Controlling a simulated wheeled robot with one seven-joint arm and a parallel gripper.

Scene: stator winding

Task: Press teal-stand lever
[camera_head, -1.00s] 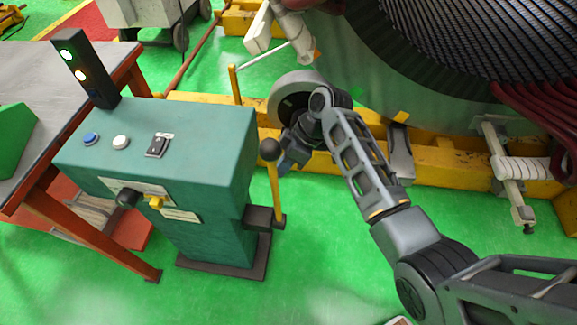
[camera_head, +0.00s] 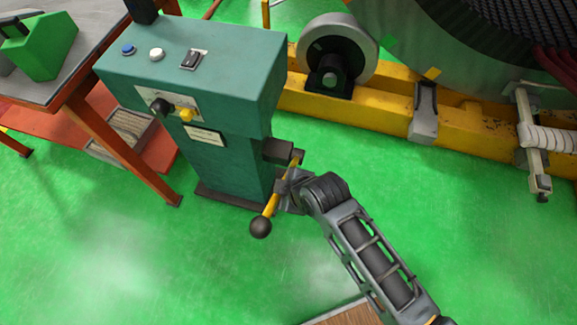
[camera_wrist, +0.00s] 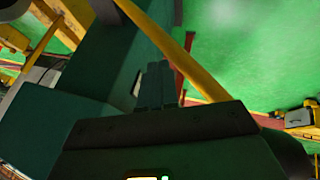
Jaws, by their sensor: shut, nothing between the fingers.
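The teal stand (camera_head: 190,65) stands upright on the green floor, left of centre in the head view. Its yellow lever (camera_head: 271,206) slopes down from a dark pivot on the stand's right side. The lever's black ball knob (camera_head: 260,228) is at the low end. My gripper (camera_head: 284,191) is shut and empty, right at the lever's rod; the contact point is too small to tell. In the wrist view the shut fingers (camera_wrist: 155,83) point toward the yellow lever rod (camera_wrist: 160,35), which crosses just beyond them. The knob is not clear there.
An orange-legged table (camera_head: 125,150) is at left. A yellow rail (camera_head: 310,104) with a roller (camera_head: 340,45) lies behind. Green floor in front is mostly free.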

